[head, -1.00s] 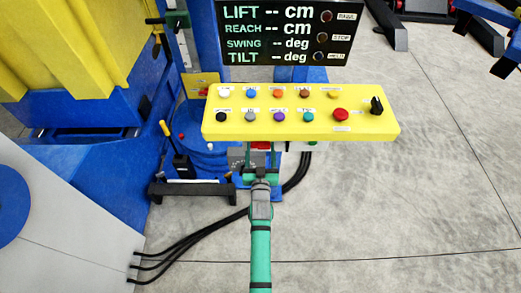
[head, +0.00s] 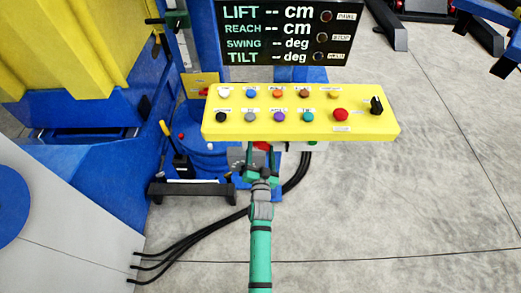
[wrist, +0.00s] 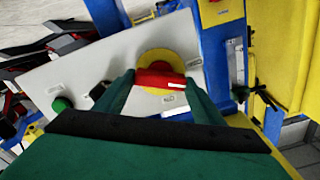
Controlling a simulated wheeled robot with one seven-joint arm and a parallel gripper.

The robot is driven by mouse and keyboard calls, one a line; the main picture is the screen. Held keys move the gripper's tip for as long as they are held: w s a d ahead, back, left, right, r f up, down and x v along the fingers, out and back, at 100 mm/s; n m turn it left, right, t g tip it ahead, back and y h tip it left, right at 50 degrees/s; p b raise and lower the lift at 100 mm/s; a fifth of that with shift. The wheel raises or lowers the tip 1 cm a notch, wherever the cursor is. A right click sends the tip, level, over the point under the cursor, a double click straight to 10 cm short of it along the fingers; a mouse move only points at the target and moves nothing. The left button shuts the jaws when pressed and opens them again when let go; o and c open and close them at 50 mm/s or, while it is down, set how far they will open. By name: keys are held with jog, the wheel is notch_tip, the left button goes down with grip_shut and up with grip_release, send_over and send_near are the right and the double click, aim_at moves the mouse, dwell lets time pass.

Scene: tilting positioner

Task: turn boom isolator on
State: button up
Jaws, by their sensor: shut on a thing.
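The boom isolator appears to be the red rotary handle (wrist: 160,79) on a round yellow plate (wrist: 156,57), set on a grey panel (wrist: 80,72) in the wrist view. The handle lies roughly across the picture between my fingers and has a white mark near its right end. My green gripper (wrist: 163,88) is shut on the handle. In the head view my gripper (head: 262,160) is below the yellow console, in front of a grey box, and a bit of red shows by its fingertips.
The yellow button console (head: 300,125) overhangs just above my gripper in the head view, with a dark display (head: 285,35) behind it. A green button (wrist: 62,104) is on the grey panel. Black cables (head: 195,240) cross the floor.

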jog(key=m, duration=1.2)
jog(key=shift+f+m, duration=0.15)
jog(key=shift+m, duration=0.15)
dwell(0.4)
jog(key=o, duration=1.1)
jog(key=shift+c, duration=0.2)
jog(key=shift+s, duration=0.1)
jog(key=shift+s+a, duration=0.1)
jog(key=shift+s, duration=0.5)
jog(key=s, duration=0.9)
jog(key=shift+s, duration=0.25)
